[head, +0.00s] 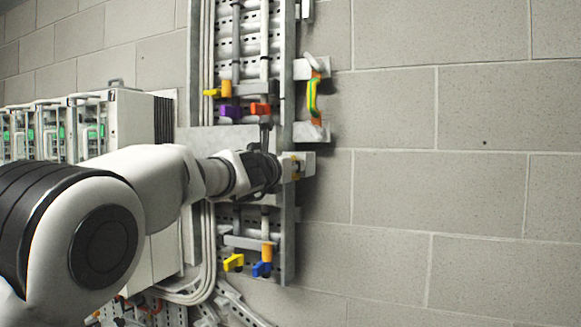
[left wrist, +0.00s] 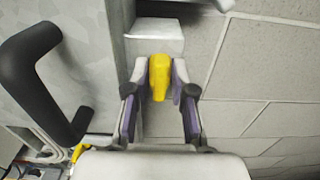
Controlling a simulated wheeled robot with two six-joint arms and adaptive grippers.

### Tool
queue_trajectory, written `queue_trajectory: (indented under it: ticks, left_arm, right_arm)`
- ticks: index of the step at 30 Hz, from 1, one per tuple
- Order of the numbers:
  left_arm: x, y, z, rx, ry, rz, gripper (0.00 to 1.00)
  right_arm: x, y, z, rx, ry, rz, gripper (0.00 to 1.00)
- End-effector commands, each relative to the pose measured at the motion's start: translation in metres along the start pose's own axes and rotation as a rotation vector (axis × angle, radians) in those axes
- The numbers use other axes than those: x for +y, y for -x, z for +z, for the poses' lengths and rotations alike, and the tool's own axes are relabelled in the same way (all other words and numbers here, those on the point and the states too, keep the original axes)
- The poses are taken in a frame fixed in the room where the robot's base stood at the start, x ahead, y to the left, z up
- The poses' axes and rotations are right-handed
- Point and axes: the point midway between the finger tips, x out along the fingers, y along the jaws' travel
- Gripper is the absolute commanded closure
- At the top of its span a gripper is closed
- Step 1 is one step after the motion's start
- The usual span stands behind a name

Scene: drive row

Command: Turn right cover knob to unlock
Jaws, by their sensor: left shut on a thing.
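A yellow knob (left wrist: 159,74) sits in front of a small light metal bracket (left wrist: 155,38) at the right edge of a grey metal cover (left wrist: 95,55). My left gripper (left wrist: 159,92) is shut on the knob, with one finger on each side of it. In the head view my left arm reaches in from the left, and its gripper (head: 282,168) is at the right edge of the cover (head: 205,140). There the knob is mostly hidden by the gripper. My right gripper is in neither view.
A black handle (left wrist: 45,85) stands out from the cover left of the gripper. Yellow, purple, orange and blue valve levers (head: 262,109) sit above and below the arm. The block wall (head: 450,180) at right is bare.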

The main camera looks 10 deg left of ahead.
Motion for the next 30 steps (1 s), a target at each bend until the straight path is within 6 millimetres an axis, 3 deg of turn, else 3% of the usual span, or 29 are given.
queue_trajectory:
  ticks: [9,10,11,23,26,30]
  left_arm:
    - [0.000,0.001,0.005,-0.008,0.002,-0.001,1.00]
    - [0.000,0.001,0.005,-0.008,0.002,-0.001,0.73]
    - [0.000,0.001,0.005,-0.008,0.002,-0.001,0.62]
    - [0.000,0.006,0.002,-0.001,0.002,-0.001,0.61]
    - [0.000,0.018,0.002,0.000,0.003,-0.002,0.61]
    - [0.000,0.052,0.003,-0.002,0.003,0.000,0.61]
  right_arm:
    - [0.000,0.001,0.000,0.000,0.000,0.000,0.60]
    - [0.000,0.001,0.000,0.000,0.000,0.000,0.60]
    - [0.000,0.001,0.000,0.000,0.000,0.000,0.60]
    - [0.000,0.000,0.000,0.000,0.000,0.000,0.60]
    - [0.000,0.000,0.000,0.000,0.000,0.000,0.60]
    - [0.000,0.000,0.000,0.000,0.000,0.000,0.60]
